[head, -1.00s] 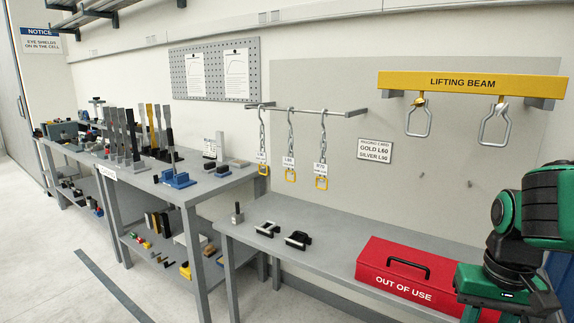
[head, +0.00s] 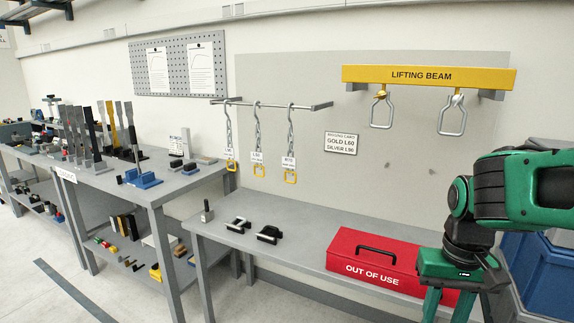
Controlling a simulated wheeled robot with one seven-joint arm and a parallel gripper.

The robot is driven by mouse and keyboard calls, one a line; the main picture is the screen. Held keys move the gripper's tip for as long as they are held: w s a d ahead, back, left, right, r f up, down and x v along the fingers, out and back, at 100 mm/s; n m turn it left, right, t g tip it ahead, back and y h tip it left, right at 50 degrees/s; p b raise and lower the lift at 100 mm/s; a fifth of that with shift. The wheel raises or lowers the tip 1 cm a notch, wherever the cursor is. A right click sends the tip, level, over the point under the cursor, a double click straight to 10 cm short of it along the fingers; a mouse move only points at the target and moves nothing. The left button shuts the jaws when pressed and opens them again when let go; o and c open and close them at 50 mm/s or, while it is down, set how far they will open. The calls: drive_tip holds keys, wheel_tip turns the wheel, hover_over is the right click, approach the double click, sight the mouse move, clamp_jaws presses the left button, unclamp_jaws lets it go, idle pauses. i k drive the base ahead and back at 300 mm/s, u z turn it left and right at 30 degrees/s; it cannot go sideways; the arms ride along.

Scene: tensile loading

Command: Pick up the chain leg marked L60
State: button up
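Three chain legs hang side by side from a grey rail (head: 275,103) on the wall: a left one (head: 228,130), a middle one (head: 258,130) and a right one (head: 291,132). Each has a white tag and a yellow end link. The tags are too small to read surely, so I cannot tell which is L60. My gripper (head: 447,308) is at the lower right, in front of the red box and well away from the chains. Its green fingers point down, spread apart, with nothing seen between them; the tips reach the picture's bottom edge.
A yellow lifting beam (head: 430,77) with two hanging shackles is on the wall. A card (head: 340,143) reads gold L60, silver L90. A red "OUT OF USE" box (head: 345,240) and two black-and-light fittings sit on the grey bench (head: 300,232). A crowded table (head: 190,178) stands left; a blue bin (head: 545,270) right.

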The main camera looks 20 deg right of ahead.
sight(257, 157)
drive_tip(key=k, duration=1.3)
drive_tip(key=u, duration=0.4)
drive_tip(key=i, duration=0.65)
drive_tip(key=u, duration=0.9)
drive_tip(key=i, duration=1.1)
drive_tip(key=u, duration=0.3)
drive_tip(key=i, duration=1.15)
drive_tip(key=z, duration=0.7)
drive_tip(key=i, duration=0.9)
drive_tip(key=z, duration=1)
drive_tip(key=i, duration=0.5)
drive_tip(key=z, duration=0.35)
